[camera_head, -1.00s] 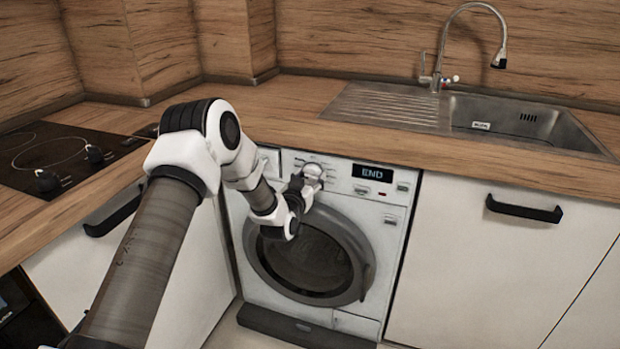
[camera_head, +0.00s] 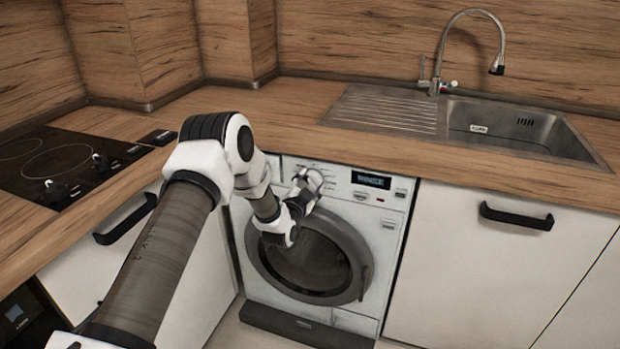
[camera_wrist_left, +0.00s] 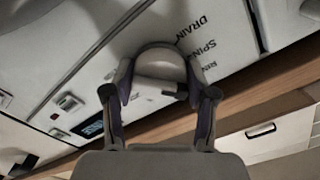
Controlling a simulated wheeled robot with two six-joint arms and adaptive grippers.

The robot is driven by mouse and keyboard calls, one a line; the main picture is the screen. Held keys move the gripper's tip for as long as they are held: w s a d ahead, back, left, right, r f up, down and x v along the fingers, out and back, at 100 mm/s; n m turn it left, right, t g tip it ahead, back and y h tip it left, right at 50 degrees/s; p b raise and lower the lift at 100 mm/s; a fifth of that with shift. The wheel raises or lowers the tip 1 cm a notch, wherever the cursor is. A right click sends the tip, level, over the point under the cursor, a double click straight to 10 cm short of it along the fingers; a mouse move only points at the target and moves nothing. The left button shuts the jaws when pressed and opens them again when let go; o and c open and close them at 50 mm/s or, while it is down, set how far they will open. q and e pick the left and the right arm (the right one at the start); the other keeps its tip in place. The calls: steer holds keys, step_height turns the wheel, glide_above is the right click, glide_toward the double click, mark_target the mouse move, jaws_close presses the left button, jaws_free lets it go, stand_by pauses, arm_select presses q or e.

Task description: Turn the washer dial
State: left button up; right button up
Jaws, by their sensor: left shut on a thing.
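The white washer (camera_head: 388,245) stands under the worktop, with its dial on the upper front panel. The round dial (camera_wrist_left: 160,62) shows in the left wrist view between the two fingers, with the printed words DRAIN and SPIN beside it. My left gripper (camera_head: 312,181) reaches the panel from the left and is shut on the dial. In the head view the gripper mostly hides the dial. My right gripper is not in view.
The washer's round grey door (camera_head: 308,262) is closed, just below my left gripper. The wooden worktop (camera_head: 290,120) runs above. A black hob (camera_head: 60,165) lies at the left and a steel sink (camera_head: 520,128) at the right. Cabinet fronts with black handles flank the washer.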

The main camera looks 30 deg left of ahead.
arm_select(q)
steer(key=m+p, duration=0.2)
steer(key=m, duration=0.2)
steer(key=shift+r+m+p, duration=0.15)
steer(key=shift+m+p, duration=0.15)
steer(key=shift+p, duration=0.1)
steer(key=shift+m+p, duration=0.85)
steer(key=shift+m, duration=0.75)
steer(key=o, duration=1.2)
steer(key=shift+c, duration=0.2)
steer(key=v, duration=1.2)
steer(key=shift+a, duration=0.1)
